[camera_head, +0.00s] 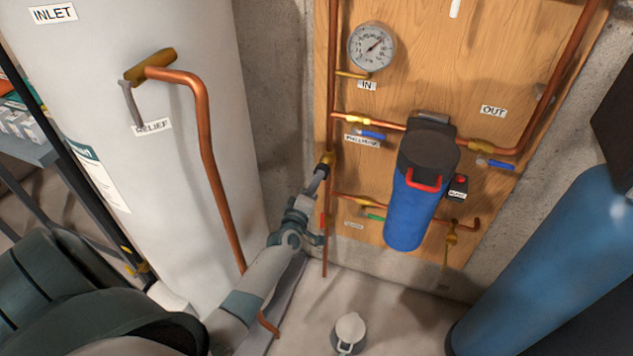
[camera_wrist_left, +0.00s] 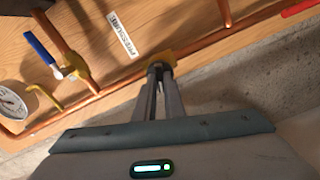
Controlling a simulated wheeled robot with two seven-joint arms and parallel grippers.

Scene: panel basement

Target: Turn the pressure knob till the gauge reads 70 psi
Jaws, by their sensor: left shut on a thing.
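The pressure gauge (camera_head: 371,47) is a round white dial at the top left of the wooden panel. Its needle points up and to the right; the figures are too small to read for certain. It shows partly at the left edge of the left wrist view (camera_wrist_left: 12,104). The pressure knob sits at a brass fitting (camera_head: 328,157) on the left copper pipe, below the gauge, and is mostly hidden by my fingers. My left gripper (camera_head: 321,169) is shut on the knob; in the left wrist view its fingertips (camera_wrist_left: 160,70) meet at the brass fitting. My right gripper is not in view.
A blue filter housing (camera_head: 410,212) hangs on the panel to the right of my gripper. A white tank (camera_head: 150,100) with a copper relief pipe (camera_head: 207,140) stands on the left. A blue cylinder (camera_head: 545,260) stands at right, and a small pot (camera_head: 349,330) on the floor.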

